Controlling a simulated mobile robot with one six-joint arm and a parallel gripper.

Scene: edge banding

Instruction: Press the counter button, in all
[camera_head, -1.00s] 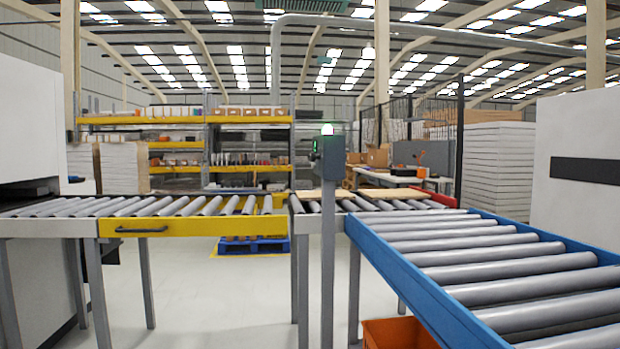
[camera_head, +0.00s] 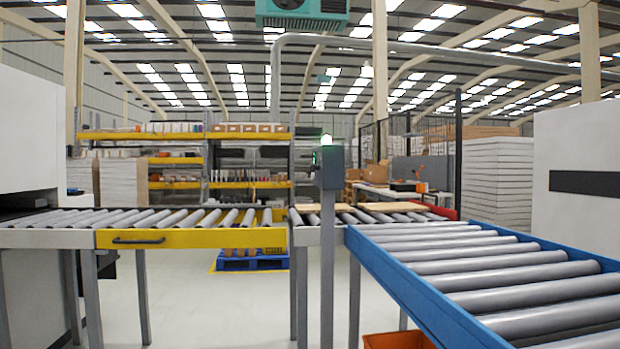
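A dark grey control box (camera_head: 328,167) with a lit green-white lamp (camera_head: 326,140) on top stands on a grey post (camera_head: 328,270) in the middle of the view. A small green patch shows on its left side. I cannot make out a counter button on it at this size. My gripper is not in view.
A yellow-sided roller conveyor (camera_head: 190,239) lies left of the post, and a blue-sided one (camera_head: 420,297) runs toward me on the right. Boards (camera_head: 395,207) lie on rollers behind the post. An orange bin (camera_head: 397,340) sits below.

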